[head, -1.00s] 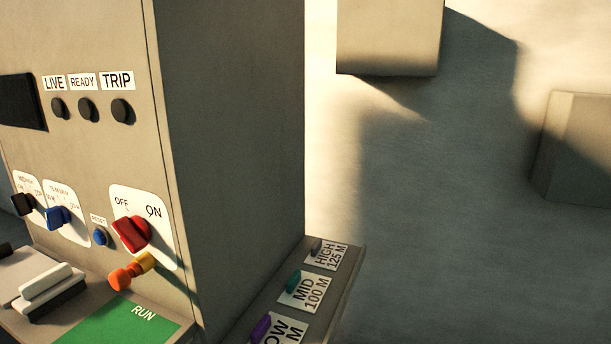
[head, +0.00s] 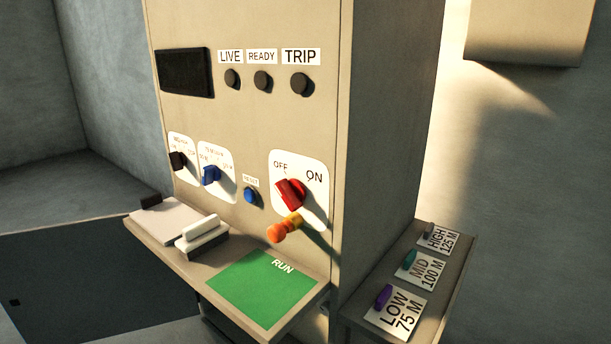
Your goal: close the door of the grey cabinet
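A grey-beige cabinet (head: 385,130) stands upright in the middle of the head view. Its front shows a dark display, lamps labelled LIVE, READY and TRIP, and several switches. A red switch (head: 290,193) sits on the OFF/ON plate. No door is clearly recognisable on the visible cabinet faces. A flat dark grey panel (head: 100,270) with a small black spot lies low at the left; I cannot tell whether it is a door. The cabinet's lower part is largely hidden by the front shelf. Neither of my grippers is in view.
A side ledge (head: 445,290) holds HIGH, MID and LOW tags. A box (head: 530,30) shows upper right. Bare floor shows at left.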

